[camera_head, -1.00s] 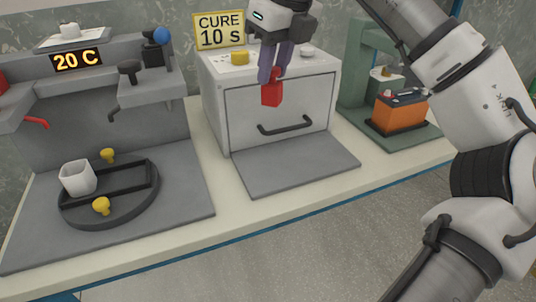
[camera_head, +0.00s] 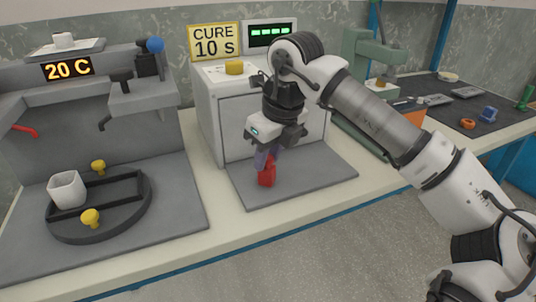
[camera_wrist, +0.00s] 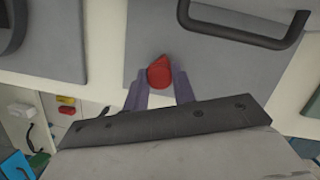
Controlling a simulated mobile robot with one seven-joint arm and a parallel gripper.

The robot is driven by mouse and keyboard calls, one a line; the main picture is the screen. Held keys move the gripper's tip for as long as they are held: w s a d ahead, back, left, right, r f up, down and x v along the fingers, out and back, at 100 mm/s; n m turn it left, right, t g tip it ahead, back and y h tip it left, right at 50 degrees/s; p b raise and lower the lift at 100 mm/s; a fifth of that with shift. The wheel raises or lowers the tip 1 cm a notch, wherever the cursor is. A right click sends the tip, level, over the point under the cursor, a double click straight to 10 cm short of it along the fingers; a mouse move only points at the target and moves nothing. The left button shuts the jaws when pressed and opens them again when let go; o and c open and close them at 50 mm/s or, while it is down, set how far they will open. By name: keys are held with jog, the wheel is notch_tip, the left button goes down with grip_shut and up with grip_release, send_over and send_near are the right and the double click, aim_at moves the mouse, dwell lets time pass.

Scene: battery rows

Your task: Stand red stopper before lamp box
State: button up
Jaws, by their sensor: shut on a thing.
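My gripper (camera_head: 266,155) points down and is shut on the red stopper (camera_head: 266,175). The stopper is upright or nearly so, over the grey mat (camera_head: 320,181) before the white lamp box (camera_head: 208,112). I cannot tell whether its bottom touches the mat. In the wrist view the stopper (camera_wrist: 159,72) sits between the two purple fingers, with the mat (camera_wrist: 215,65) beneath and the box's dark handle (camera_wrist: 245,40) at the upper right. My arm and wrist hide much of the box's front.
A yellow knob (camera_head: 234,68) sits on the box top, by the CURE 10 S sign (camera_head: 214,42). At left, a black round fixture (camera_head: 130,215) bears a white cup (camera_head: 67,189) and yellow knobs. A green press (camera_head: 362,55) and an orange block stand at right. The mat's right part is clear.

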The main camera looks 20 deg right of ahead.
jog(key=shift+f+b, duration=0.2)
jog(key=shift+b, duration=0.1)
jog(key=o, duration=1)
jog(key=shift+r, duration=0.1)
jog(key=shift+r+p, duration=0.35)
jog(key=shift+r, duration=0.1)
jog(key=p+v, duration=0.1)
jog(key=v, duration=1)
jog(key=shift+s+r, duration=0.1)
jog(key=shift+r, duration=0.15)
